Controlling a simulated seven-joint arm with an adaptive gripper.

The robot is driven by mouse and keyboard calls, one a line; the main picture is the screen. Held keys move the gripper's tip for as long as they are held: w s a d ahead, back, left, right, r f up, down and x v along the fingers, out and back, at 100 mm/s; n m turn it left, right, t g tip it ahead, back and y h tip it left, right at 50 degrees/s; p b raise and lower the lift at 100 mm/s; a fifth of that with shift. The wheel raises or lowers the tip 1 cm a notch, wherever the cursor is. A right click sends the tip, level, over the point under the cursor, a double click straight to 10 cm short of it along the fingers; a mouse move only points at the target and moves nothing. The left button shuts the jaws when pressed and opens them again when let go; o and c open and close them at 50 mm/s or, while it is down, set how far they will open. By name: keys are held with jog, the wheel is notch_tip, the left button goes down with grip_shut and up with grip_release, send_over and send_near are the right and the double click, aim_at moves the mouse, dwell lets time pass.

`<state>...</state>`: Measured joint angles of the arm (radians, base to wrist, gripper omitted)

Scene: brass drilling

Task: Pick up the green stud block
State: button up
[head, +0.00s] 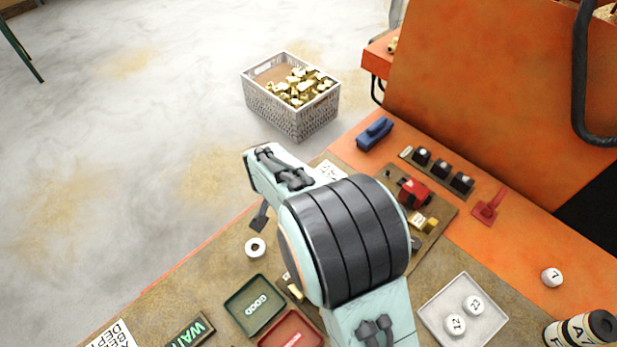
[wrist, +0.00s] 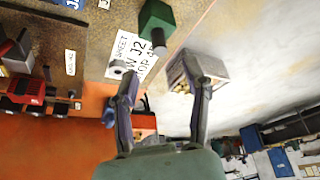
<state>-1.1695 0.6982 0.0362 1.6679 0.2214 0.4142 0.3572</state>
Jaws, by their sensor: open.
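The green stud block (wrist: 157,22) shows at the top of the wrist view, with a dark stud at its lower end. It is beside a white printed sheet (wrist: 124,48). My gripper (wrist: 166,82) is open, its two fingers spread wide and empty. The block appears beyond the fingertips, between their lines, and not touching them. In the head view my arm covers the middle of the bench and I cannot make out the green block there.
A grey crate (head: 293,121) of brass parts stands on the floor beyond the bench. On the bench are a blue block (head: 374,134), a red vise-like piece (head: 413,194), a green GOOD tray (head: 255,306), a red tray (head: 290,331) and a white tray (head: 434,311) with numbered discs.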

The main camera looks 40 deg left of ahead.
jog(key=x, duration=0.6)
jog(key=shift+f, duration=0.2)
jog(key=shift+c, duration=0.4)
jog(key=shift+w+a, duration=0.1)
grip_shut()
